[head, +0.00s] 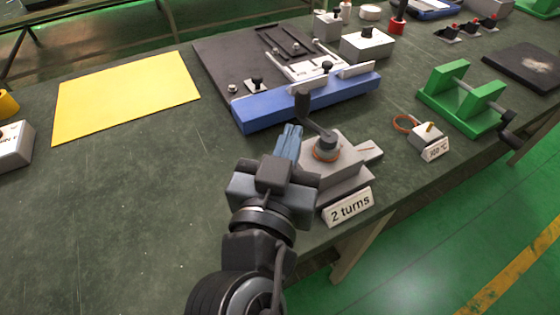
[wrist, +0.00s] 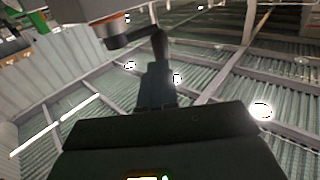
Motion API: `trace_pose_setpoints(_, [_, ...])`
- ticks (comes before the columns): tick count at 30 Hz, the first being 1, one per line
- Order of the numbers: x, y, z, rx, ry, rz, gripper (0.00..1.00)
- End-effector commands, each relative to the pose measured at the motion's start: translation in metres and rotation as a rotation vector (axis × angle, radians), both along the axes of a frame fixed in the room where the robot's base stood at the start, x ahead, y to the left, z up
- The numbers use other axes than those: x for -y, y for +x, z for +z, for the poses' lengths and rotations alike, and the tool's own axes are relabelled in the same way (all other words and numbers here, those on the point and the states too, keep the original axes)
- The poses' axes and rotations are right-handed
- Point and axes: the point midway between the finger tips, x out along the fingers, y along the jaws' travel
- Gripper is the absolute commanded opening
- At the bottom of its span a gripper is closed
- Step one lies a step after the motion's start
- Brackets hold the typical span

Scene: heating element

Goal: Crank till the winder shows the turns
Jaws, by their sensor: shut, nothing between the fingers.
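The winder (head: 335,165) is a grey block near the table's front edge, with a copper-coloured ring under its hub. Its dark crank (head: 318,125) runs from the hub up and left to an upright knob. A sign reading "2 turns" (head: 349,206) stands in front of it. My gripper (head: 290,135) is shut and empty, just left of the hub and below the knob. In the wrist view the crank knob (wrist: 159,42) shows just beyond the blue-grey fingers (wrist: 157,75). I cannot tell whether they touch it.
A blue-edged fixture (head: 300,105) lies behind the winder. A green stand with a crank (head: 460,100) and a small block with a temperature sign (head: 435,150) are to the right. A yellow sheet (head: 125,95) lies at left; the table left of my arm is clear.

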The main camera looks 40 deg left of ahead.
Motion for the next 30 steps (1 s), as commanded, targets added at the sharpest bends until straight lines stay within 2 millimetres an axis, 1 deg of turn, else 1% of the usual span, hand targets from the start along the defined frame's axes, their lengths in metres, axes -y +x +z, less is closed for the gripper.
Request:
trace_pose_setpoints(1, [-0.004,0.008,0.002,0.000,0.001,-0.001,0.00])
trace_pose_setpoints(6, [-0.014,0.029,0.002,0.000,0.001,0.000,0.00])
trace_pose_setpoints(11, [-0.019,0.039,0.001,0.000,0.000,0.001,0.00])
trace_pose_setpoints(25, [-0.021,0.040,-0.001,0.000,0.001,0.000,0.00])
trace_pose_setpoints(30, [-0.031,0.035,-0.003,0.000,0.001,-0.010,0.00])
